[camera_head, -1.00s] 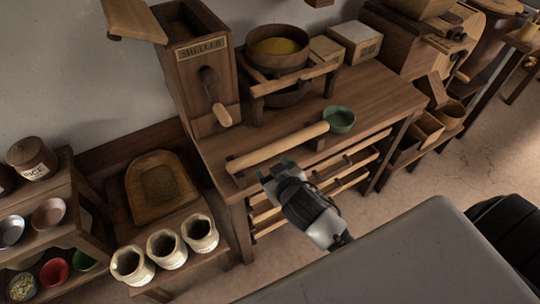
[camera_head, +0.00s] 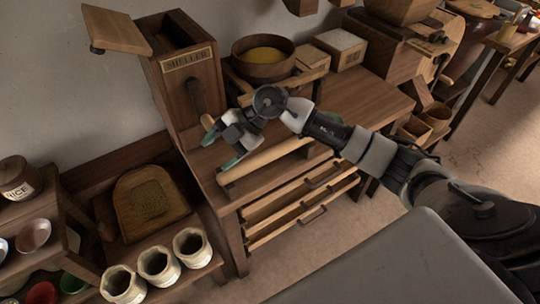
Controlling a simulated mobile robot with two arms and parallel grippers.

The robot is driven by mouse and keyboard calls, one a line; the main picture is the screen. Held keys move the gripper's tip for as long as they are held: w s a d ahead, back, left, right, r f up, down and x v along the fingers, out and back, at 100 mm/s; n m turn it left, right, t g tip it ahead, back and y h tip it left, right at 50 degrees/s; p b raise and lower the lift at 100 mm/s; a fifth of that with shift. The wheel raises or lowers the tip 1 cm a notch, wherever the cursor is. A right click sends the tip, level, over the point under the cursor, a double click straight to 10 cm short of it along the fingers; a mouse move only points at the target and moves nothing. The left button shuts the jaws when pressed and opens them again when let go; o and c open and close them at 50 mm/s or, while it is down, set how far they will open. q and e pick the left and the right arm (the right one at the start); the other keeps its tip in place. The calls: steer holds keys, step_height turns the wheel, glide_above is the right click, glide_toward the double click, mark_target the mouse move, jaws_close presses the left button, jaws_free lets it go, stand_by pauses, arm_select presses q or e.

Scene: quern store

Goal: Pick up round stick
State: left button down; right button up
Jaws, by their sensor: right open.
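The round stick (camera_head: 266,158) is a pale wooden rod lying slantwise on the front of the wooden table (camera_head: 365,98). My right arm comes in from the right and crosses over the table. My right gripper (camera_head: 220,150) is open and empty, with greenish fingertips. It appears above and behind the left part of the stick, close to the crank handle of the sheller. Whether a fingertip touches the stick or the handle I cannot tell. My left gripper is not in view.
The sheller (camera_head: 187,75) stands at the table's left back. A bowl of yellow grain (camera_head: 266,55) sits on a stand beside it, with a lidded box (camera_head: 340,45) to the right.

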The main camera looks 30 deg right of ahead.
steer(key=d+h, duration=0.2)
steer(key=d, duration=0.1)
steer(key=w+d+m+h, duration=0.1)
steer(key=d+h, duration=0.1)
steer(key=d, duration=0.2)
steer(key=w+d+m+h, duration=0.1)
steer(key=d+h, duration=0.1)
steer(key=d, duration=0.1)
steer(key=shift+d+f+g, duration=0.1)
steer(key=shift+d+g, duration=0.2)
steer(key=shift+g, duration=0.1)
steer(key=d+m+h, duration=0.1)
steer(key=d, duration=0.1)
steer(key=d+r+m+h, duration=0.1)
steer(key=d, duration=0.1)
steer(key=d+h, duration=0.2)
steer(key=d, duration=0.1)
steer(key=shift+d+r+m+g, duration=0.1)
steer(key=shift+r+m+g, duration=0.3)
glide_above(286, 142)
steer(key=f, duration=0.4)
steer(key=shift+a+f, duration=0.3)
steer(key=shift+f, duration=0.05)
steer(key=shift+s+d+f, duration=0.1)
steer(key=shift+d+f, duration=0.05)
steer(key=shift+f, duration=1.3)
steer(key=shift+s+d+f, duration=0.1)
steer(key=shift+d+f, duration=0.05)
steer(key=shift+f, duration=1.3)
steer(key=c, duration=1.2)
